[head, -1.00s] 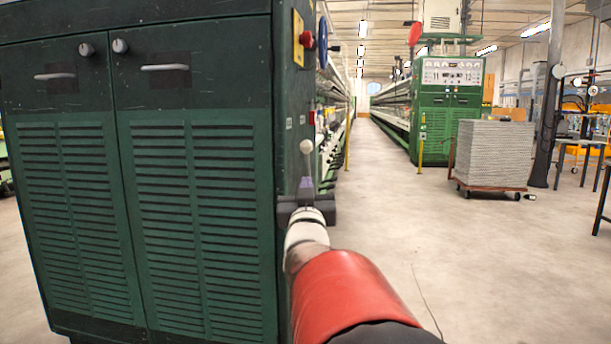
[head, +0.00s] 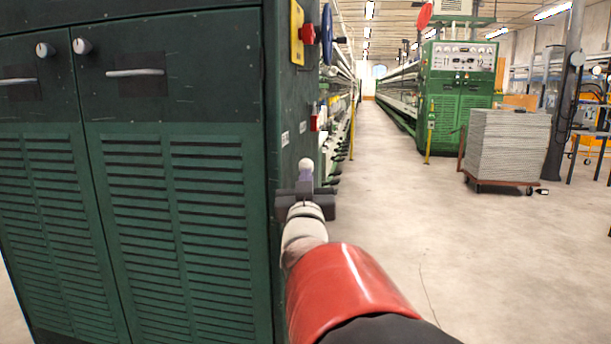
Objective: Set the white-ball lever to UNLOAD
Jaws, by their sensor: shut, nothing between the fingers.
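The white-ball lever's round white knob (head: 306,165) shows in the head view at the side face of the dark green cabinet (head: 205,225). A pale lilac part shows just below the knob. My gripper (head: 305,186) is right below the knob in the picture, shut, with its dark body hiding the lower lever. I cannot tell whether the gripper touches the lever. Two small white labels (head: 285,138) are on the side face above the lever; their words are too small to read.
A red box (head: 318,121), a yellow plate (head: 297,33) with a red knob and a blue wheel (head: 327,34) are higher on the cabinet side. The aisle floor (head: 400,200) is clear. A cart with stacked grey sheets (head: 505,147) stands at right.

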